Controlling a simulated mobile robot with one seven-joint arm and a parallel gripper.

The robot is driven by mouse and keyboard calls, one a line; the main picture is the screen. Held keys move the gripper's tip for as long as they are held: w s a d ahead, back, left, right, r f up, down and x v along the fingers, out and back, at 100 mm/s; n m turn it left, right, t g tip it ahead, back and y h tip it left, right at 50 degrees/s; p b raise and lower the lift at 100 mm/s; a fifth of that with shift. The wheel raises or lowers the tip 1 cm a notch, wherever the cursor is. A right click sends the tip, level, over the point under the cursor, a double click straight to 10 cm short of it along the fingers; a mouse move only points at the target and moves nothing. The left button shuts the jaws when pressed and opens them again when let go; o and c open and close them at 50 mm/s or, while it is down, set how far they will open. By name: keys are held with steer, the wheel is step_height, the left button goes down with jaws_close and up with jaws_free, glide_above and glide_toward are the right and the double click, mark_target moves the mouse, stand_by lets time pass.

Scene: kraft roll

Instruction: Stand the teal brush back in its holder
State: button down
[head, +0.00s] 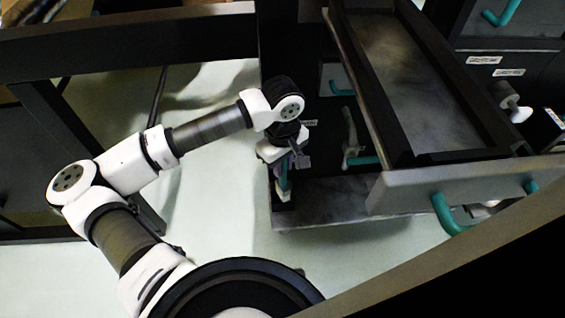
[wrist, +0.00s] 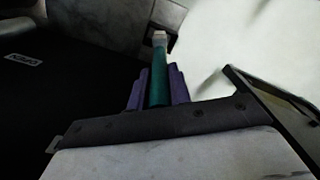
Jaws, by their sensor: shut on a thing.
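My gripper (wrist: 158,82) is shut on the teal brush (wrist: 158,70); its purple fingers lie on both sides of the teal shaft in the wrist view. The brush's pale end (wrist: 159,38) points away from my gripper, toward a grey surface. In the head view my gripper (head: 284,160) hangs beside the dark cabinet, and the teal brush (head: 283,180) points down beneath it, partly hidden by the wrist. I cannot make out the holder with certainty in either view.
A large open drawer (head: 378,192) with a teal handle (head: 447,216) juts out right of my gripper. The pale floor (head: 225,200) is clear at the left.

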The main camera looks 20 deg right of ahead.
steer(key=shift+f+b, duration=0.45)
steer(key=shift+b, duration=0.3)
steer(key=c, duration=1.3)
jaws_free()
steer(key=shift+r, duration=0.15)
steer(key=shift+r+p, duration=0.55)
steer(key=shift+p, duration=0.4)
step_height(320, 180, up, 12)
steer(key=shift+f, duration=0.15)
steer(key=shift+f, duration=0.1)
